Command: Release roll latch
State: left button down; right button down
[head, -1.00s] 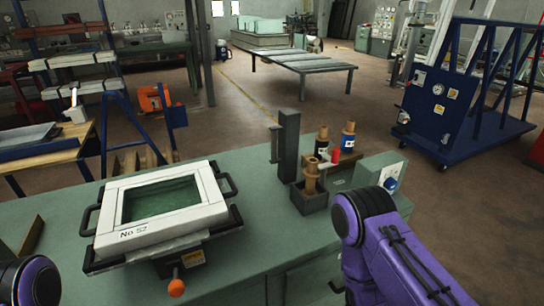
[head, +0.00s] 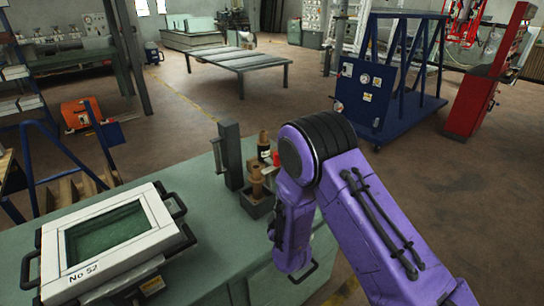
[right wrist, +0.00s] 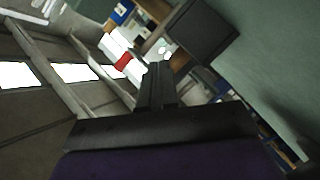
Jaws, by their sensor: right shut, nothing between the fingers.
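The white frame marked "No 52" (head: 150,222) sits tilted on its dark cradle with black handles (head: 172,196), at the lower left of the head view. A yellow label (head: 152,286) shows below the frame. The lower part of the cradle is cut off by the picture edge, and I cannot make out a latch. My right gripper (right wrist: 157,72) is shut and empty in the right wrist view, apart from the frame. In the head view my right arm bends down over the bench's right side and its gripper is hidden. My left gripper is not in view.
The green bench (head: 205,268) has free room right of the frame. A dark upright post (head: 231,155) and a box with a spool (head: 257,196) stand near my right arm. A blue wheeled rack (head: 385,100) stands behind on the floor.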

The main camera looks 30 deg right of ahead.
jog(key=w+d+r+n+t+h, duration=0.1)
jog(key=w+r+n+t, duration=0.1)
jog(key=w+r+n, duration=0.2)
notch_tip(320, 180, up, 4)
jog(key=n, duration=0.2)
jog(key=shift+w+d+f+n+h, duration=0.15)
jog(key=shift+w+d+n+h, duration=0.05)
jog(key=shift+d+n+h, duration=0.2)
jog(key=shift+w, duration=0.1)
jog(key=p, duration=0.2)
send_near(273, 163)
jog(key=w+d+r, duration=0.2)
jog(key=w+r, duration=0.2)
jog(key=shift+a, duration=0.15)
jog(key=shift+a, duration=0.1)
